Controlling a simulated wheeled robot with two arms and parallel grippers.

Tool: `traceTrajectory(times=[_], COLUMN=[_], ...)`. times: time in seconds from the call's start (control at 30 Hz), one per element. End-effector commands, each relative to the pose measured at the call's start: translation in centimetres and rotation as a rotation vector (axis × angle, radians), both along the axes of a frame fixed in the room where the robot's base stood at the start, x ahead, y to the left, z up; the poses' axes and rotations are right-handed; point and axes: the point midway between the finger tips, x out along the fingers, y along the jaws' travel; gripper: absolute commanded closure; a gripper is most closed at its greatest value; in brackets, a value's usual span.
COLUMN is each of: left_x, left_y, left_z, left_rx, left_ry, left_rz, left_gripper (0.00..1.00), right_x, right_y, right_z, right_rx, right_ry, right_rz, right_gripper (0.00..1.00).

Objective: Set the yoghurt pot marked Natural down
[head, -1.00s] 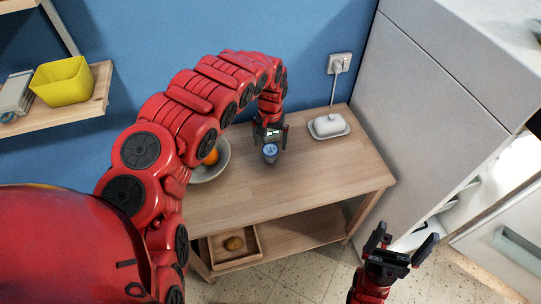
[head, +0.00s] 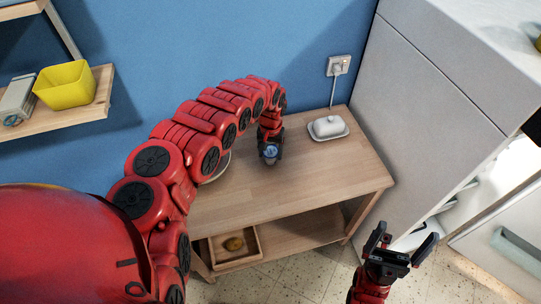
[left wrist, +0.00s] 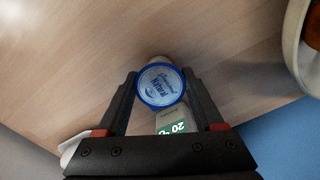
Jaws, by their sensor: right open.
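The yoghurt pot (head: 270,151) has a blue-rimmed lid marked Natural, which shows face-up in the left wrist view (left wrist: 160,86). My left gripper (head: 271,156) is around the pot over the wooden table (head: 310,170). In the left wrist view its two fingers (left wrist: 160,76) meet the lid's sides, shut on the pot. The pot's base is hidden, so I cannot tell whether it touches the tabletop. My right gripper (head: 400,246) is open and empty, in front of the table's right side.
A white butter dish (head: 328,127) stands at the table's back right. A bowl (head: 222,165) is left of the pot, mostly behind my arm. A wooden tray (head: 220,259) is on the lower shelf. The tabletop's front and right are clear.

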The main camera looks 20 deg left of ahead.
Motion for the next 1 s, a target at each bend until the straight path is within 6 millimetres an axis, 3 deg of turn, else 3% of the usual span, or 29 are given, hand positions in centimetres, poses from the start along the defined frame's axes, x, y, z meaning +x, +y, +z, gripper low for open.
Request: traceTrajectory(times=[0.03, 0.37, 0.57, 0.77, 0.9, 1.0], left_x=[0.0, 0.0, 0.0, 0.0, -0.1, -1.7], left_y=[0.0, 0.0, 0.0, 0.0, 0.0, -0.6], left_z=[0.0, 0.0, 0.1, 1.7, 4.3, 5.0], left_rx=[0.000, 0.000, 0.000, 0.001, 0.002, 0.001], left_ry=[0.000, 0.001, 0.001, 0.001, 0.004, 0.008], left_rz=[0.000, 0.000, 0.000, -0.001, -0.001, -0.001], left_gripper=[0.43, 1.00, 1.00, 1.00, 1.00, 1.00], right_x=[0.0, 0.0, 0.0, 0.0, 0.0, 0.0], right_y=[0.0, 0.0, 0.0, 0.0, 0.0, 0.0], right_z=[0.0, 0.0, 0.1, 1.5, 3.7, 6.3], right_rx=[0.000, 0.000, 0.000, 0.000, 0.000, 0.000], right_ry=[0.000, 0.000, 0.000, 0.000, 0.000, 0.000], right_rz=[0.000, 0.000, 0.000, 0.000, 0.000, 0.000], right_gripper=[0.02, 0.02, 0.02, 0.02, 0.02, 0.02])
